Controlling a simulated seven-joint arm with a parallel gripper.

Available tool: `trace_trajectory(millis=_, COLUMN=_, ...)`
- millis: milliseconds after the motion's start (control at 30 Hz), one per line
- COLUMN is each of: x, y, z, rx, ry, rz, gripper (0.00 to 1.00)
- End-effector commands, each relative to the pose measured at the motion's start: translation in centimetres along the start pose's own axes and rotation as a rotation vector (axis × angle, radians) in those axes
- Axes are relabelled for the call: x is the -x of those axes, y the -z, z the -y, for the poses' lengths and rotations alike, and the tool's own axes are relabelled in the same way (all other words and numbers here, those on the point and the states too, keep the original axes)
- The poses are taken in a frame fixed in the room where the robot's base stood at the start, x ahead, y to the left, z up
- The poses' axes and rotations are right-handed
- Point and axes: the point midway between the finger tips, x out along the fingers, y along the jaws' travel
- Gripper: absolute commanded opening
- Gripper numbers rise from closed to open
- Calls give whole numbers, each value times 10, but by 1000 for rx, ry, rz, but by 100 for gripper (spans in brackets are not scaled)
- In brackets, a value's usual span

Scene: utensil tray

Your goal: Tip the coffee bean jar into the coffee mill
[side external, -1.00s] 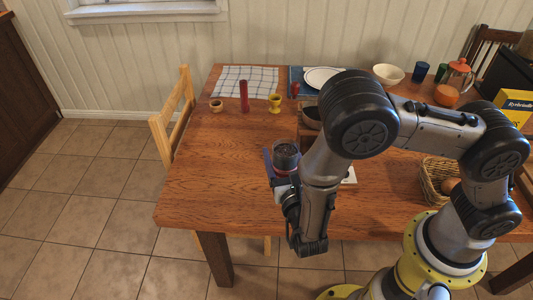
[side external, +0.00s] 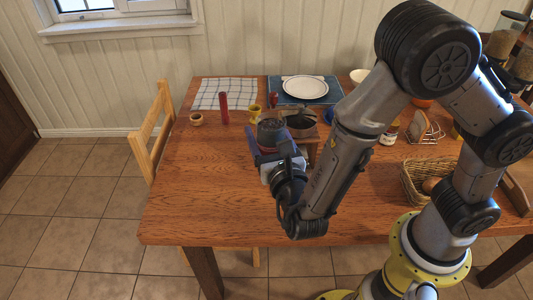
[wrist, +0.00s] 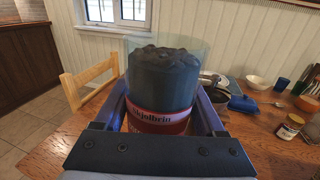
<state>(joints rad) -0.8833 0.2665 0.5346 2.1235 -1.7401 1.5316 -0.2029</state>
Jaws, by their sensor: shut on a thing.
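The coffee bean jar (side external: 271,132) is clear glass, filled with dark beans, with a red label band low down. It looks close to upright. My gripper (side external: 268,150) is shut on its lower part; in the wrist view the jar (wrist: 165,80) stands between the two fingers (wrist: 160,120). The coffee mill (side external: 303,123), a wooden box with a dark open bowl on top, is just right of the jar in the side view. The jar partly overlaps it there, and I cannot tell whether they touch. In the wrist view the mill is largely hidden behind the jar.
A blue lidded dish (wrist: 243,105) and a labelled jar (wrist: 289,127) are to the right. A yellow cup (side external: 254,113), a red pepper mill (side external: 224,108) and a small wooden bowl (side external: 196,119) stand farther back. A wicker basket (side external: 423,182) is at right. The table's front left is clear.

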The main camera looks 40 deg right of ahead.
Motion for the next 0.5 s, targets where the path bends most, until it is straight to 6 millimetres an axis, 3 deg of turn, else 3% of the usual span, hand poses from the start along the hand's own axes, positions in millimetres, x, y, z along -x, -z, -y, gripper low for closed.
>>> trace_trajectory(millis=100, x=0, y=-25, z=0, rx=-8, ry=0, rz=2, gripper=0)
trace_trajectory(millis=267, x=0, y=-50, z=1, rx=-8, ry=4, rz=0, gripper=0)
trace_trajectory(millis=500, x=-17, y=-36, z=49, rx=-7, ry=212, rz=1, gripper=0)
